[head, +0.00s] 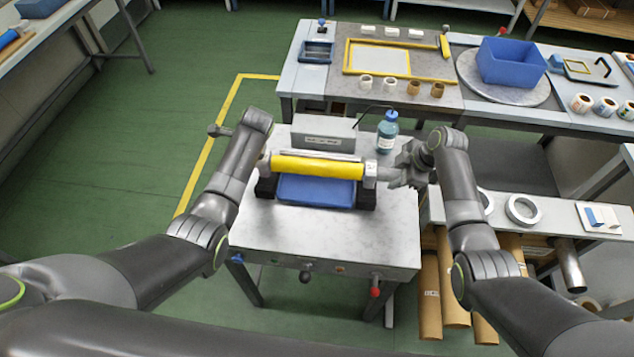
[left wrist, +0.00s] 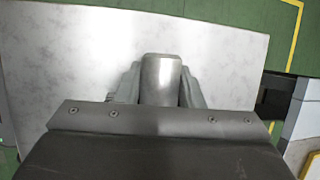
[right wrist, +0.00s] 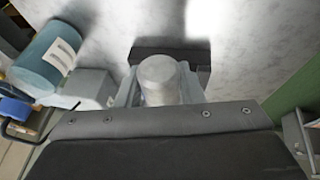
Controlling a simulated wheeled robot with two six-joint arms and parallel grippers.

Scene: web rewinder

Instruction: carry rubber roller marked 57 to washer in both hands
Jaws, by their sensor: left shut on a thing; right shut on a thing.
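A yellow rubber roller (head: 318,167) with metal ends lies level across the metal-topped cart in the head view; no 57 is readable on it. My right gripper (head: 388,174) is shut on its right shaft end, which shows between the fingers in the right wrist view (right wrist: 160,78). My left gripper (left wrist: 160,88) is shut on the other shaft end (left wrist: 161,75); in the head view the left arm mostly hides this grip. Below the roller are a blue trough (head: 316,191) and black end supports (head: 367,197), apparently the washer. I cannot tell whether the roller touches the supports.
A grey labelled box (head: 324,132) and a blue-capped bottle (head: 387,132) stand behind the roller on the cart (head: 320,235). A workbench with a blue bin (head: 511,61) is beyond. Cardboard tubes (head: 430,297) are at right. Green floor is open at left.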

